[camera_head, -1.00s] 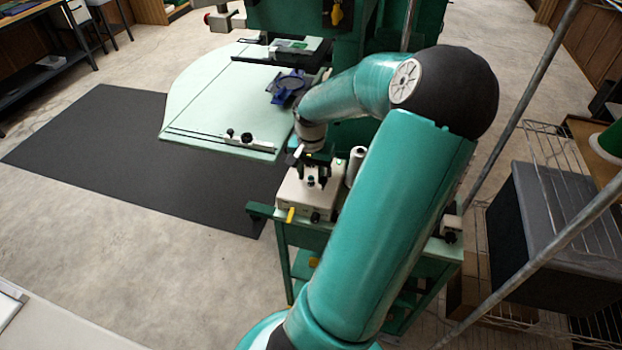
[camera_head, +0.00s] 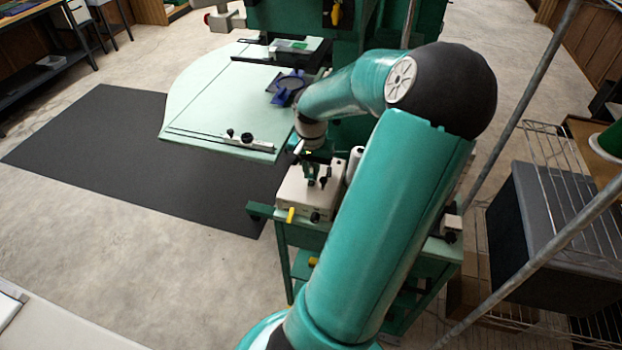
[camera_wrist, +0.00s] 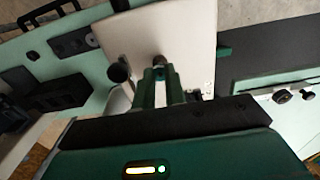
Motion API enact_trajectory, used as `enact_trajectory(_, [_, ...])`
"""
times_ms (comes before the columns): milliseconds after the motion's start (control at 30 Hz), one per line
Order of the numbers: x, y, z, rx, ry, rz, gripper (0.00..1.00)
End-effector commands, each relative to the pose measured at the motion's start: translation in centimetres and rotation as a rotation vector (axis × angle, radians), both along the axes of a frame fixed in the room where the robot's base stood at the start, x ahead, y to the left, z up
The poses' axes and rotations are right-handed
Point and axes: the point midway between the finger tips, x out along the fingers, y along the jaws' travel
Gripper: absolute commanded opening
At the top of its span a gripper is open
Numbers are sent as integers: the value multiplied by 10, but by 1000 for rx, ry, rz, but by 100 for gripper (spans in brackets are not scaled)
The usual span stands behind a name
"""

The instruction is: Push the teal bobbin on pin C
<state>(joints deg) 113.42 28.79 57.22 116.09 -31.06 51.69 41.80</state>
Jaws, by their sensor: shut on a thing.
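My gripper (camera_head: 312,180) is low over the cream box (camera_head: 297,200) on the green stand. Its fingers are closed together on a small teal bobbin, which is mostly hidden by them in the head view. In the wrist view the two green fingers (camera_wrist: 161,84) stand close together over the cream box top (camera_wrist: 190,38), with a little of the teal bobbin (camera_wrist: 160,73) between their tips. A small grey metal tip shows just past the fingertips. I cannot tell whether the bobbin touches the box. I cannot make out pin C.
A white spool (camera_head: 354,163) stands close to the right of my gripper. A pale green machine table (camera_head: 215,100) with a blue frame (camera_head: 288,86) lies behind. A grey pole and a dark bin (camera_head: 560,225) on a wire rack are at right. The black mat (camera_head: 110,150) is bare.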

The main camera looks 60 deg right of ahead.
Motion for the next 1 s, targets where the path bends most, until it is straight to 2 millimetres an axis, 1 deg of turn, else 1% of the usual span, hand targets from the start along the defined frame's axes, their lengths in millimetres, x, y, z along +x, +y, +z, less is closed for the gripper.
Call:
enact_trajectory(700, [0, 0, 26, -2, 1, 1, 0])
enact_trajectory(1000, [0, 0, 27, -1, 0, 1, 0])
